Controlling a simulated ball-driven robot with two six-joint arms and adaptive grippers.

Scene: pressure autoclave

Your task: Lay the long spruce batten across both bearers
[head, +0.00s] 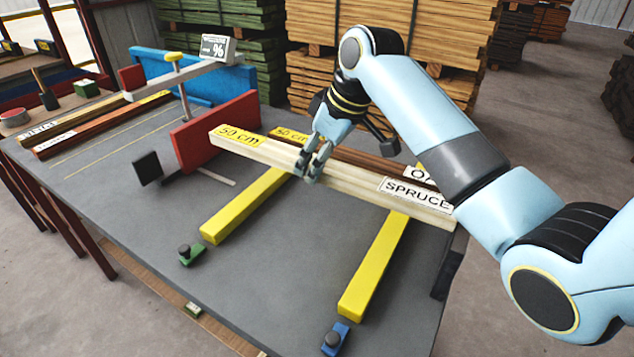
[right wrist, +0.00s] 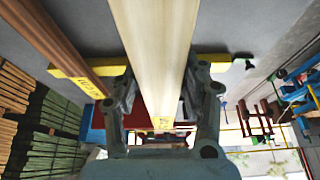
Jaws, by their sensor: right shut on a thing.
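The long spruce batten (head: 340,181) is pale, with a yellow "50 cm" mark at its left end and a white "SPRUCE" label near its right end. My right gripper (head: 308,175) is shut on it near the middle; the batten (right wrist: 158,55) also runs between the fingers in the right wrist view. It passes over the far parts of the left yellow bearer (head: 245,207) and the right yellow bearer (head: 373,268). I cannot tell whether it touches them. My left gripper is not in view.
A dark batten (head: 348,157) with a partly hidden label lies just behind the spruce. A red block (head: 215,130) and a black plate (head: 147,168) stand left of it. Green (head: 191,254) and blue (head: 335,339) knobbed pieces sit at the bearers' near ends. The tabletop between the bearers is clear.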

